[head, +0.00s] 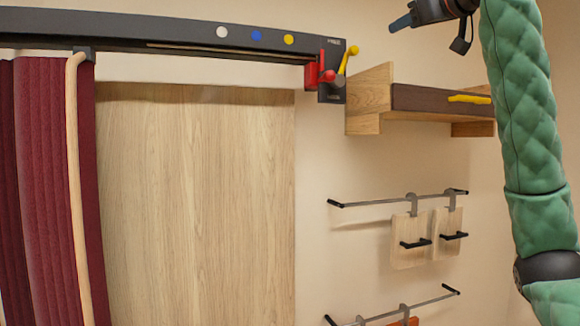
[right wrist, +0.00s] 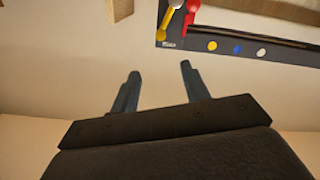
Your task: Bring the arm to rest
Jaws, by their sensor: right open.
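My right arm (head: 527,120) in its green padded sleeve rises along the right side of the head view. My right gripper (head: 402,22) is at the top edge there, partly cut off by the frame. In the right wrist view the right gripper (right wrist: 158,85) shows two dark fingers spread apart, with only bare wall between and beyond them. It holds nothing and touches nothing that I can see. My left gripper is not in either view.
A dark rail (head: 180,34) with a red lever (head: 320,76) and yellow lever (head: 348,60) runs along the upper wall. A wooden shelf (head: 370,98) is right of it. Below hang wooden boards (head: 410,250) on a bar. A maroon curtain (head: 45,190) hangs left.

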